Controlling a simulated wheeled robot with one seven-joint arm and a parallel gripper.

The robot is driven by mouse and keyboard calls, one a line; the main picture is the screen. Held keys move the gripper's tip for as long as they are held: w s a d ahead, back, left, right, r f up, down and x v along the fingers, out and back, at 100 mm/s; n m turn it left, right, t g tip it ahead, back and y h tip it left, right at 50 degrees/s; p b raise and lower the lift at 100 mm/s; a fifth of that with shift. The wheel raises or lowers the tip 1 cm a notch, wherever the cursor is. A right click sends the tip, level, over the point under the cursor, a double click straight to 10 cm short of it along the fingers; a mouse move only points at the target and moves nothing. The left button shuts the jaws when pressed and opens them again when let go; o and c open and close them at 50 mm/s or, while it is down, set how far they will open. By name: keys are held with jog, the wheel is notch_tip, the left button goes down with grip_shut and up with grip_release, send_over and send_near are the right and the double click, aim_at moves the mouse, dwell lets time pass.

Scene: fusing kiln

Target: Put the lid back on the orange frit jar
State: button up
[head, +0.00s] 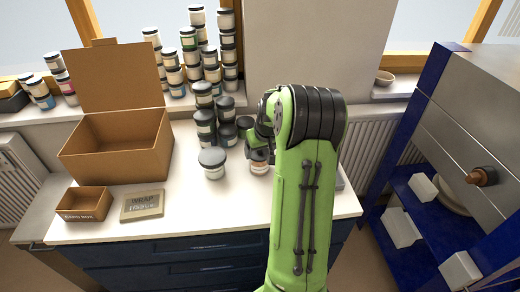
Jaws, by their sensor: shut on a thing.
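The orange frit jar (259,166), a small jar with a pale label and an orange-brown band, stands on the white worktop just left of my green arm. My gripper (257,147) is directly above it, pointing down and partly hidden by my own wrist. It is shut on the dark lid, at or just over the jar's mouth. The fingers and lid blend together, so I cannot tell whether the lid touches the rim.
Stacked dark-lidded jars (204,115) crowd behind. The front worktop is clear.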

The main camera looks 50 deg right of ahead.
jog(key=o, duration=1)
jog(key=shift+r+p, duration=2.85)
jog(key=shift+r, duration=0.75)
jog(key=shift+f, duration=0.1)
grip_shut()
